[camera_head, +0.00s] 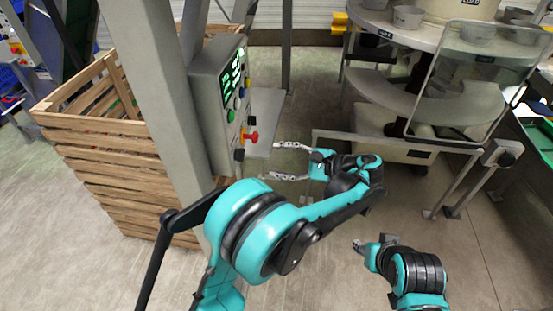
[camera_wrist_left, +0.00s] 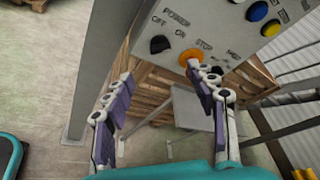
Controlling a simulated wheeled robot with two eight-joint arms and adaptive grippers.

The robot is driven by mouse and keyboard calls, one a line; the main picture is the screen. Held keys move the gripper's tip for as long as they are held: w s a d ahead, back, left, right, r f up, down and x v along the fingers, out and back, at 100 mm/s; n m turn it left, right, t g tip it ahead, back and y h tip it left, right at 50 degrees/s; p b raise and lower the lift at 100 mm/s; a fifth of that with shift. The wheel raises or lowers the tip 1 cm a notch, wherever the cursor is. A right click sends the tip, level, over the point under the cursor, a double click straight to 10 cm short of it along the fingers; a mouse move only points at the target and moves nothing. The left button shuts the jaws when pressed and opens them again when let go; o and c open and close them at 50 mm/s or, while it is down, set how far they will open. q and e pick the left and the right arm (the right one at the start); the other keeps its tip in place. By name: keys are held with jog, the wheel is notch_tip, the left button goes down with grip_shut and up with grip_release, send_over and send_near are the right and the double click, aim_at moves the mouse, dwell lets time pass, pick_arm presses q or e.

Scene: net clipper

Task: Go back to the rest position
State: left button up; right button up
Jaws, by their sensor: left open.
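My left gripper (camera_head: 276,161) is open and empty, its two fingers pointing left toward the grey control box. In the left wrist view the open fingers (camera_wrist_left: 161,75) show below the panel with nothing between them. The control box (camera_head: 212,120) carries a green-lit screen, several coloured buttons and a red knob on yellow (camera_head: 250,136). The wrist view shows its panel (camera_wrist_left: 215,28) with an orange knob (camera_wrist_left: 190,60) near the right fingertip and a black knob (camera_wrist_left: 158,45); whether a fingertip touches it I cannot tell. My right gripper (camera_head: 361,246) is small at the lower right, its opening unclear.
A slatted wooden crate (camera_head: 125,165) stands left behind the grey post (camera_head: 165,100). A round grey machine (camera_head: 420,105) with bowls and a clear guard stands at the back right. A metal rail (camera_head: 400,141) runs before it. Bare floor (camera_head: 440,245) lies at the lower right.

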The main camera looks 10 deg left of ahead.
dwell(0.3)
pick_arm(q)
jog(key=s+a+n+h, duration=0.3)
jog(key=s+a+h, duration=0.4)
jog(key=a, duration=0.5)
jog(key=s+f+n+t+h, duration=0.1)
jog(key=s+f+n+h, duration=0.1)
jog(key=s, duration=0.5)
jog(key=s+f+n+t+h, duration=0.1)
jog(key=s+f+n+h, duration=0.2)
jog(key=s+n+h, duration=0.2)
jog(key=s+n, duration=0.2)
jog(key=shift+s+d+t, duration=0.3)
jog(key=shift+s, duration=0.05)
